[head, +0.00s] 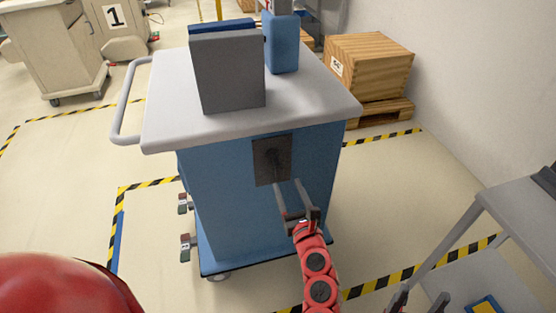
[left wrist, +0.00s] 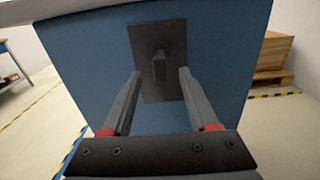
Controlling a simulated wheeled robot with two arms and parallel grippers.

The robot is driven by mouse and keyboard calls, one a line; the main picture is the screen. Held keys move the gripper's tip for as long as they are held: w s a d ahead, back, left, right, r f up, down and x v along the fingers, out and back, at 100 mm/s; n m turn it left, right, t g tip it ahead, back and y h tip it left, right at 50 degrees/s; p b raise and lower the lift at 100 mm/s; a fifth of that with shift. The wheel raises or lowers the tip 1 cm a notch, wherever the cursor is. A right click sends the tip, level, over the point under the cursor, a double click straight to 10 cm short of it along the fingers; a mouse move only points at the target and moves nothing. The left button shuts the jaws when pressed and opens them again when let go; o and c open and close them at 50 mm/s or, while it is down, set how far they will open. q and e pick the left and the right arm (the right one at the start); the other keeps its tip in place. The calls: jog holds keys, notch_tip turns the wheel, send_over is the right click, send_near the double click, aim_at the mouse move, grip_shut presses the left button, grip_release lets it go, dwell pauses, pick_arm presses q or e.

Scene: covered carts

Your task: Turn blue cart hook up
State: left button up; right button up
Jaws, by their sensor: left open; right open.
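The blue cart (head: 235,205) stands in the middle of the head view with a light grey top. A dark square plate (head: 259,172) is on its near side and also shows in the left wrist view (left wrist: 148,35). The dark hook (head: 273,160) on the plate appears to point down; in the left wrist view the hook (left wrist: 159,68) hangs between my finger lines. My left gripper (head: 288,183) is open, pointing at the plate's lower part; contact with the hook cannot be told. My right gripper (head: 418,302) is open and empty at the bottom, partly cut off.
A grey box (head: 228,75) and a blue container (head: 283,45) stand on the cart top. A grey shelf (head: 525,210) is at the right. A wooden crate (head: 370,65) sits behind, near the wall. Beige carts (head: 55,55) stand at the far left.

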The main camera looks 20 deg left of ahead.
aim_at(279, 166)
pick_arm(q)
jog(key=p+x, duration=0.1)
jog(key=x, duration=1)
jog(key=shift+w+a, duration=0.1)
jog(key=shift+a, duration=0.1)
grip_shut()
